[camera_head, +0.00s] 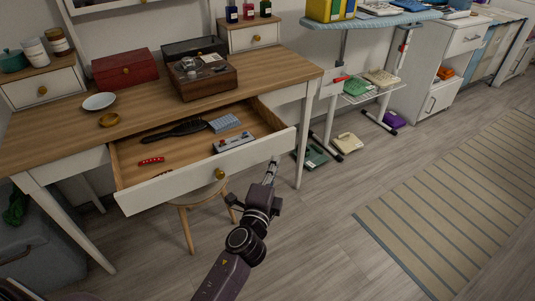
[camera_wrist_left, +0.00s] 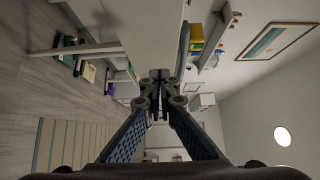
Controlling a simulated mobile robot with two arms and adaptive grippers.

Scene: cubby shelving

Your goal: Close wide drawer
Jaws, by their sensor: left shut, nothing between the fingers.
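The wide drawer (camera_head: 188,181) of the wooden-topped desk stands pulled out in the head view, its white front facing me with a round gold knob (camera_head: 220,173). Its inside is exposed. My left gripper (camera_head: 273,164) is near the right end of the drawer front, to the right of the knob. Its fingers are together and empty. I cannot tell whether the tips touch the front. In the left wrist view the shut fingers (camera_wrist_left: 160,76) point away into the room. My right gripper is not in view.
A wooden stool (camera_head: 188,222) stands under the drawer. Open floor (camera_head: 330,240) lies to the right, with a striped rug (camera_head: 450,190).

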